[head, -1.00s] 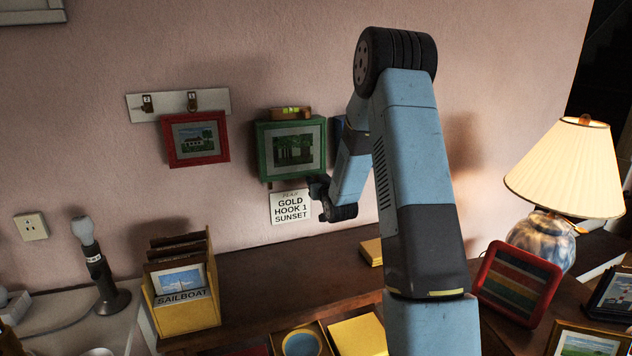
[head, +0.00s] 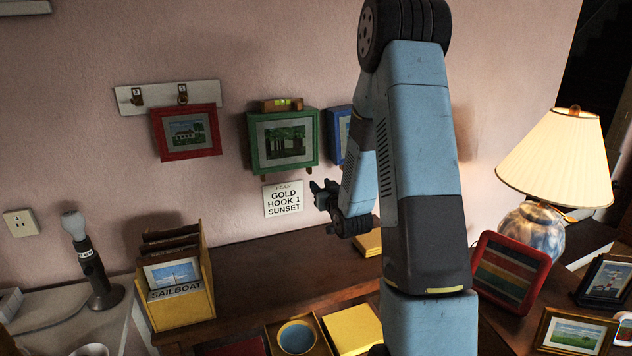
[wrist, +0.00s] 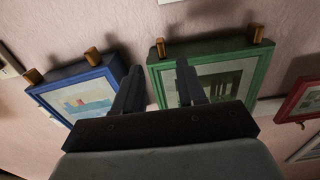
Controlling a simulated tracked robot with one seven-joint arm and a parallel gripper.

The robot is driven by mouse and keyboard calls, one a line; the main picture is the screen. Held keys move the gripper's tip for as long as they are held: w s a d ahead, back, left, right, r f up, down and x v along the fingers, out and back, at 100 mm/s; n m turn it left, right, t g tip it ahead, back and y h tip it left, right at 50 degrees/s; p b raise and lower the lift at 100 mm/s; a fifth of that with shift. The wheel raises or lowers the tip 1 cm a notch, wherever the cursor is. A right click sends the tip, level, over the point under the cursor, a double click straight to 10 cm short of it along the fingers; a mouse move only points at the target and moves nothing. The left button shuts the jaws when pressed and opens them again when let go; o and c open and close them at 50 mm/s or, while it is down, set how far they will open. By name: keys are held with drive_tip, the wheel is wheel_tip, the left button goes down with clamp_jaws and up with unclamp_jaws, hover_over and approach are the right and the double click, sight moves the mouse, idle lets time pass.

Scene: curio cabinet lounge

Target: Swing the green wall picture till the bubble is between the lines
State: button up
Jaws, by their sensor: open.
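The green wall picture (head: 313,151) hangs on the pink wall, its frame around a print of trees. A brass-coloured level (head: 270,107) with a green vial (head: 283,102) sits on its top edge; the bubble is too small to place against the lines. My gripper (head: 322,187) is open and empty, below the picture's lower right corner and apart from it. In the wrist view the green frame (wrist: 267,70) shows behind and beside my open fingers (wrist: 158,88). Two brown pegs (wrist: 160,47) stick out along its edge there.
A blue picture (head: 336,137) hangs close at the right, partly behind my arm. A red picture (head: 215,130) hangs at left from a hook rail (head: 155,97). A note card (head: 283,199) is below. The sideboard (head: 250,265) holds a yellow box (head: 185,310) of pictures.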

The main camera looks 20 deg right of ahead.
drive_tip(key=shift+s, duration=1.05)
drive_tip(key=s+a+r+g+h, duration=0.1)
drive_tip(key=s+a+r+g, duration=0.15)
drive_tip(key=s+r, duration=0.3)
drive_tip(key=s+a+r+g, duration=0.2)
drive_tip(key=s+r+g, duration=0.2)
drive_tip(key=r, duration=0.2)
drive_tip(key=s+a+r+g, duration=0.1)
drive_tip(key=s+r+g, duration=0.1)
drive_tip(key=s, duration=0.6)
drive_tip(key=s+a+r+g, duration=0.2)
drive_tip(key=s, duration=0.7)
drive_tip(key=s+a+r+g+y, duration=0.1)
drive_tip(key=s+a+r+g, duration=0.1)
drive_tip(key=s, duration=0.7)
drive_tip(key=shift+s+a, duration=0.15)
drive_tip(key=shift+a, duration=0.1)
